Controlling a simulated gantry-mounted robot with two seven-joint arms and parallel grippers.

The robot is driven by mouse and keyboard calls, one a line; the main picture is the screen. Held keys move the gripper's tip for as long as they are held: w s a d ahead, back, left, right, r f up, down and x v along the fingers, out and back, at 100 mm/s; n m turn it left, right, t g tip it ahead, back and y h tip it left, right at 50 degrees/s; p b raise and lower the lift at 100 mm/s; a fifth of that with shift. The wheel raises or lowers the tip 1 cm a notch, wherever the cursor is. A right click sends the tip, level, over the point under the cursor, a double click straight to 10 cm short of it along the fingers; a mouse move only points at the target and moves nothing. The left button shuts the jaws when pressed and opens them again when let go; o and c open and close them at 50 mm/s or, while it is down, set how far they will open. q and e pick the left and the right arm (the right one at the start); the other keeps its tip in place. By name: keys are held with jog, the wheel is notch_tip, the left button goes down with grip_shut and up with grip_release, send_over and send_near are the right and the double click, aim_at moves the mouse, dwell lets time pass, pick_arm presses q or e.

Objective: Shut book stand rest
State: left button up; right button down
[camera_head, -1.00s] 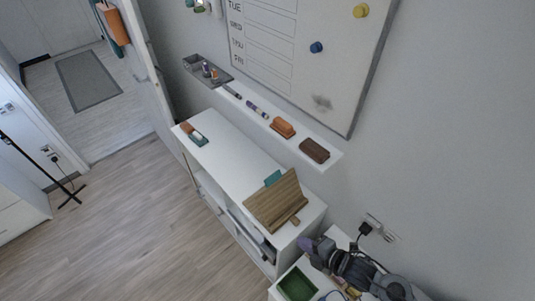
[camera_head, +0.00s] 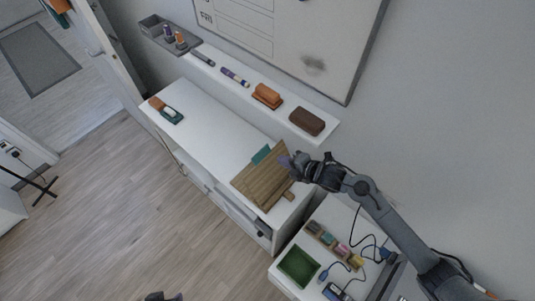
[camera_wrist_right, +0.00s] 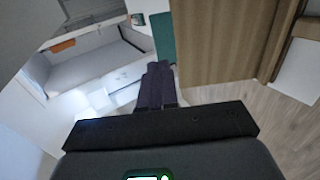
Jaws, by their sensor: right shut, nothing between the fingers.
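The wooden book stand (camera_head: 262,180) stands at the near right end of the white shelf desk, its broad board tilted up. A small wooden piece (camera_head: 289,195) sticks out at its right side. My right gripper (camera_head: 287,161) is shut and empty, at the upper right edge of the board; I cannot tell if it touches. In the right wrist view its closed fingers (camera_wrist_right: 157,85) point just left of the board (camera_wrist_right: 220,40). A dark tip at the bottom edge of the head view looks like my left gripper (camera_head: 164,297); its jaws cannot be made out.
A teal item (camera_head: 261,154) is beside the stand. A wall ledge (camera_head: 215,73) above holds a marker, an orange eraser (camera_head: 267,95) and a brown block (camera_head: 307,121). A green tray (camera_head: 298,266) and cables are at the lower right. The desk's middle (camera_head: 205,130) is clear.

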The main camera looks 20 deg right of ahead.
aim_at(262, 153)
jog(key=x, duration=0.9)
jog(key=shift+p, duration=0.3)
jog(key=shift+w, duration=0.1)
